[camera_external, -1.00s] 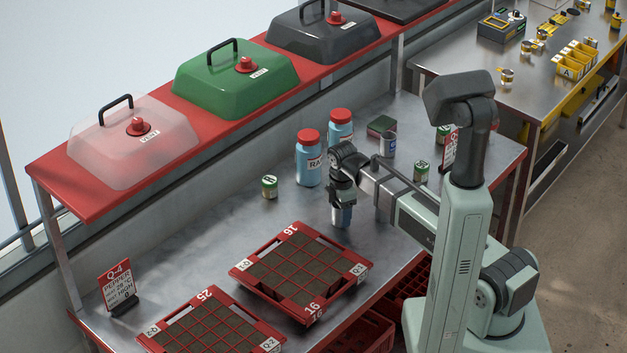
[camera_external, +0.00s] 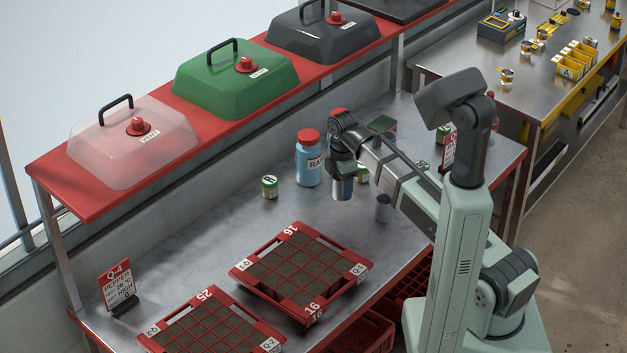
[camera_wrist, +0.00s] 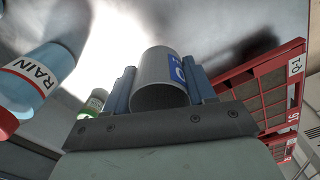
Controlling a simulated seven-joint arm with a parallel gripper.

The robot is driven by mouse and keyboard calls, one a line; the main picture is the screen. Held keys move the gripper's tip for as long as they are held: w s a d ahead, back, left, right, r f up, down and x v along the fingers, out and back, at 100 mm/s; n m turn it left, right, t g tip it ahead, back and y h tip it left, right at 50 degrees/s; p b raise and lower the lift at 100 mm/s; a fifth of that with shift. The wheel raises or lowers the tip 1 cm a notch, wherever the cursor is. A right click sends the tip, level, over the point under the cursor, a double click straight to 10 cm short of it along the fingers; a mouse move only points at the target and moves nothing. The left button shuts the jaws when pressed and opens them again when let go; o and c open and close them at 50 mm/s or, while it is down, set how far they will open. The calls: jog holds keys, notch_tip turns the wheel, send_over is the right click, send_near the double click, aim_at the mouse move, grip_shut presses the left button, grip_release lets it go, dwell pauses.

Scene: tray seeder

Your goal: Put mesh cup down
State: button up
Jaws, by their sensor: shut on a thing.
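The mesh cup (camera_external: 342,188) is a small grey cylinder held upright under my gripper (camera_external: 342,175) in the external view. In the wrist view the mesh cup (camera_wrist: 158,82) shows its open round end and a blue label on its right side. My gripper (camera_wrist: 160,90) is shut on it, with a blue-grey finger on each side. The cup appears to be above the steel bench (camera_external: 215,235), with a dark shadow to its right in the wrist view. The exact gap to the bench is hard to tell.
A blue RAIN bottle (camera_external: 308,160) with a red cap stands left of my gripper. A green-labelled can (camera_external: 269,187) stands farther left. A red seed tray (camera_external: 240,271) lies in front.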

jog(key=s+a+n, duration=0.1)
jog(key=s+a, duration=0.1)
jog(key=a, duration=0.1)
jog(key=s+a, duration=0.3)
jog(key=a, duration=0.1)
jog(key=s+a+n, duration=0.1)
jog(key=s+a, duration=0.2)
jog(key=a, duration=0.1)
jog(key=shift+a+f+n, duration=0.15)
jog(key=shift+a+n, duration=0.05)
jog(key=shift+n, duration=0.1)
jog(key=s+a+n, duration=0.2)
jog(key=s+a, duration=0.4)
jog(key=a, duration=0.6)
jog(key=s+a+n, duration=0.2)
jog(key=s+a, duration=0.4)
jog(key=a, duration=0.6)
jog(key=m, duration=0.6)
send_over(177, 273)
jog(key=shift+f, duration=4.7)
jog(key=shift+f, duration=0.1)
jog(key=o, duration=1.1)
